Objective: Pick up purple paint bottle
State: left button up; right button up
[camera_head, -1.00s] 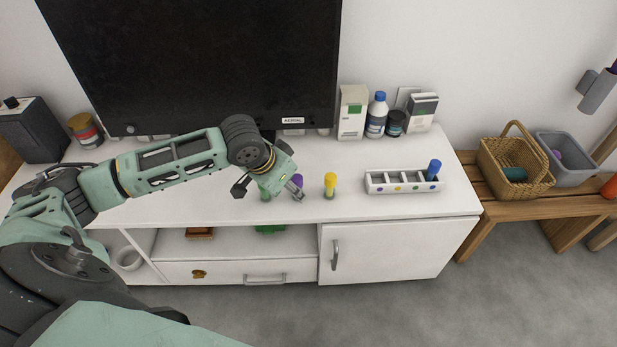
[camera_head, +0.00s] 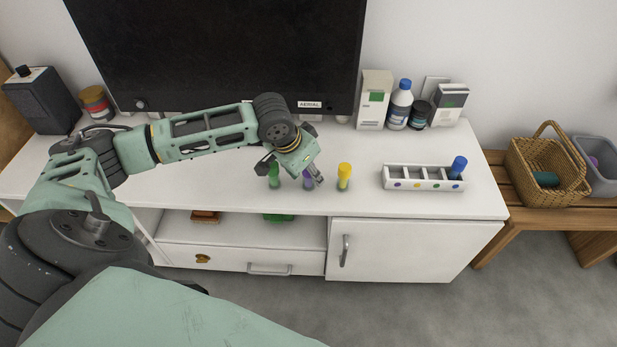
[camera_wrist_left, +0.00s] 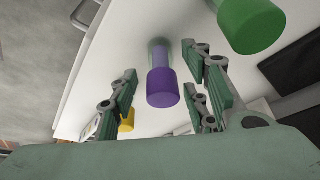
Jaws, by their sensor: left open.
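The purple paint bottle (camera_head: 308,182) stands upright on the white cabinet top, partly hidden by my left gripper (camera_head: 318,178) in the head view. In the left wrist view the purple bottle (camera_wrist_left: 162,84) shows between the open fingers of my left gripper (camera_wrist_left: 165,92), nearer the right-hand fingers, with gaps on both sides. The green paint bottle (camera_head: 273,176) stands just left of it and the yellow paint bottle (camera_head: 344,177) just right. My right gripper is out of view.
A white rack (camera_head: 400,184) with colour dots holds a blue bottle (camera_head: 459,166) in its right end. A large black screen (camera_head: 215,55) stands behind my arm. Boxes and jars stand at the back right. The cabinet's front edge is close to the bottles.

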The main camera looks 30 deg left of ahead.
pick_arm(q)
jog(key=shift+f, duration=0.15)
jog(key=shift+c, duration=0.4)
grip_shut()
